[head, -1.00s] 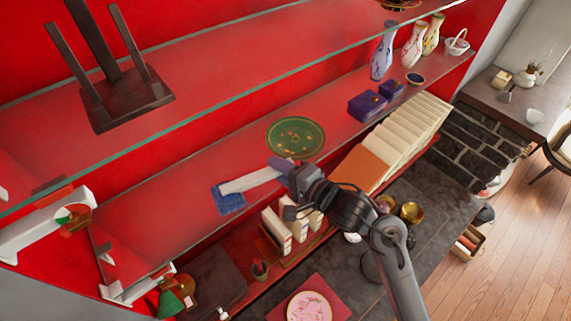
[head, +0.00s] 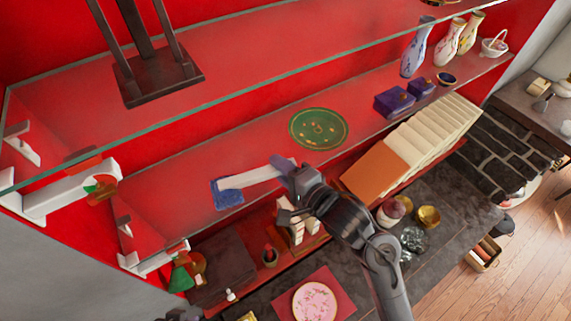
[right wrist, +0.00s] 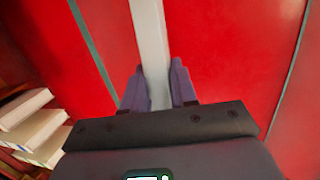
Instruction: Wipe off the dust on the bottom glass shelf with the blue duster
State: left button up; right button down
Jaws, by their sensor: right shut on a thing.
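The blue duster has a blue head (head: 228,193) and a long white handle (head: 250,178). My right gripper (head: 282,165) is shut on the handle's right end. In the right wrist view the pale handle (right wrist: 150,45) runs between its purple fingers (right wrist: 157,88). The duster head is at the front part of the bottom glass shelf (head: 180,190), left of the green plate; I cannot tell whether it touches the glass. A whitish haze shows over the shelf. A dark piece at the bottom edge of the head view may be my left gripper (head: 185,314); its jaws cannot be made out.
The green plate (head: 318,128), purple boxes (head: 394,101) and vases (head: 416,50) stand on the same shelf. The upper glass shelf (head: 230,75) holds a dark stand (head: 155,72). Books (head: 420,140) and a pink plate (head: 314,302) are below. The shelf's left part is clear.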

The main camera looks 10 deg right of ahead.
aim_at(254, 181)
jog(key=shift+s+a, duration=0.5)
jog(key=shift+a, duration=0.5)
jog(key=shift+s+a, duration=0.45)
jog(key=shift+a, duration=0.55)
jog(key=shift+s+a, duration=0.5)
jog(key=shift+a, duration=0.5)
jog(key=shift+r, duration=0.1)
notch_tip(254, 181, up, 6)
jog(key=shift+r, duration=0.1)
